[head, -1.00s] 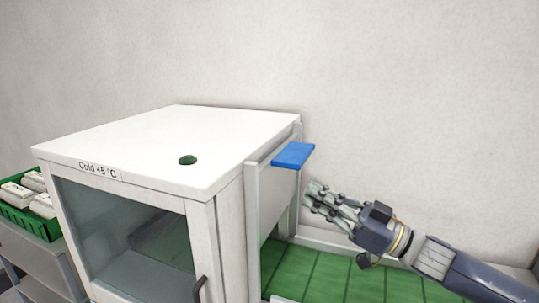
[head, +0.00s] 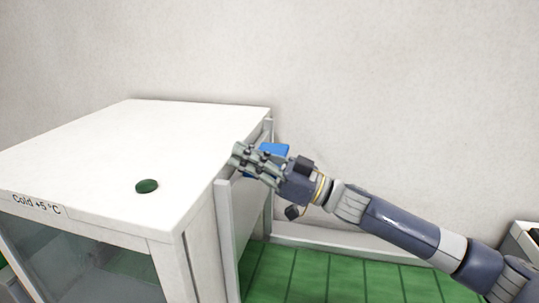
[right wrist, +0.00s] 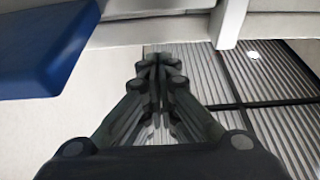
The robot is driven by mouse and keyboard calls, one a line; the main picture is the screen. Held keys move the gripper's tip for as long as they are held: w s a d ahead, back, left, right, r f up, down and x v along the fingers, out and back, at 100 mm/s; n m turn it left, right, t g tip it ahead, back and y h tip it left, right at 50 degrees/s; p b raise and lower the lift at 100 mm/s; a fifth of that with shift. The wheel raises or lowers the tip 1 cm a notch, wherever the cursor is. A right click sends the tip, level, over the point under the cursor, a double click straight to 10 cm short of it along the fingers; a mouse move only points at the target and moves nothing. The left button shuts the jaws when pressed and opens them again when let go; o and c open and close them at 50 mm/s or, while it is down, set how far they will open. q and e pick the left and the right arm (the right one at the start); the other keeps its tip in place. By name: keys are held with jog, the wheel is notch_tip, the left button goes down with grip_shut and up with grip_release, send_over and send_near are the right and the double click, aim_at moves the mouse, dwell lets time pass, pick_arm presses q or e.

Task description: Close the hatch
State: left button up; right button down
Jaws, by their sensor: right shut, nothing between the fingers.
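The hatch (head: 252,205) is a pale panel between two grey upright rails on the right side of the white cabinet. A blue handle (head: 275,149) sticks out near its top. My right gripper (head: 240,157) is shut and empty, in front of the blue handle and partly covering it in the head view. In the right wrist view the fingertips (right wrist: 160,62) are together, and the blue handle (right wrist: 45,60) is to their upper left, apart from them. Whether any finger touches the panel cannot be told. My left gripper is not in view.
The cabinet (head: 120,130) has a glass front, a cold label and a dark green disc (head: 147,186) on its flat top. A green tiled surface (head: 330,275) lies right of it, below my arm. A plain wall stands behind.

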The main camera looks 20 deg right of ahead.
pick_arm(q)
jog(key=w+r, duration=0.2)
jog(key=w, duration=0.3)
pick_arm(e)
notch_tip(320, 180, down, 4)
jog(key=shift+s+r+p, duration=0.15)
jog(key=shift+r+p, duration=0.1)
jog(key=shift+p, duration=0.05)
jog(key=shift+d+f, duration=0.1)
jog(key=shift+f, duration=0.05)
jog(key=b, duration=0.6)
send_over(241, 246)
jog(key=s+d, duration=0.1)
jog(key=d, duration=0.1)
jog(key=f, duration=1)
jog(key=shift+s+a+f, duration=0.1)
jog(key=shift+s+a, duration=0.05)
jog(key=shift+s, duration=0.05)
notch_tip(241, 246, down, 10)
jog(key=b, duration=0.5)
jog(key=shift+f+b, duration=0.25)
jog(key=shift+b, duration=0.1)
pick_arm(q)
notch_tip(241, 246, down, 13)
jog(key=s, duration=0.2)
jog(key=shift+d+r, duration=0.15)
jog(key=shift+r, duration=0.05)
pick_arm(e)
jog(key=shift+f, duration=0.5)
